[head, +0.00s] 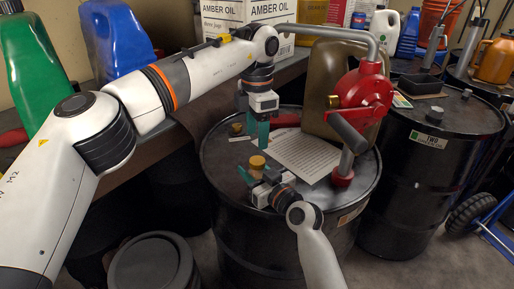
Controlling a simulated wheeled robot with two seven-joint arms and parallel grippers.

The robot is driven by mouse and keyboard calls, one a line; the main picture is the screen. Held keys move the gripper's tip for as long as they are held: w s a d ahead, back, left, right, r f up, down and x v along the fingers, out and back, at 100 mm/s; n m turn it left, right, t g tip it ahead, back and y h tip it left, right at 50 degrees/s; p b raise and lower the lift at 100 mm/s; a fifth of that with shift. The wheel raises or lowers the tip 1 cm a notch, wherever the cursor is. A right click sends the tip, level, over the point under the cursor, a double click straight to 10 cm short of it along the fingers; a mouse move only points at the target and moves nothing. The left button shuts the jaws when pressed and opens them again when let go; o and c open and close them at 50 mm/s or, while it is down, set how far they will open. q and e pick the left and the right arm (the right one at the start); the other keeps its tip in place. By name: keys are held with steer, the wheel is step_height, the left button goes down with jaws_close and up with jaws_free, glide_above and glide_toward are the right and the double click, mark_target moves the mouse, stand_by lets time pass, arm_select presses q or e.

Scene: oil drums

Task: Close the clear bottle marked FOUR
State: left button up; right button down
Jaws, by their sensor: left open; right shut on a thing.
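My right gripper (257,180) is low over the black drum top, with its teal fingers shut on a small upright bottle (257,163). The bottle's upper part looks amber-brown. Its lower part is hidden by the gripper, and no FOUR mark can be read, so I cannot tell whether a cap is on it. My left gripper (258,142) points down above and behind this bottle, open and apart from it. A small brown cap-like piece (237,128) lies on the drum at the left of the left gripper.
A second drum marked TWO (430,150) stands at the right. Jugs and AMBER OIL boxes (225,14) stand on the shelf behind.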

arm_select(q)
steer(key=shift+r, duration=2.4)
arm_select(e)
steer(key=c, duration=0.7)
jaws_free()
steer(key=shift+c, duration=0.2)
arm_select(q)
steer(key=shift+f+b, duration=0.3)
steer(key=shift+f, duration=0.05)
arm_select(e)
steer(key=v, duration=1.2)
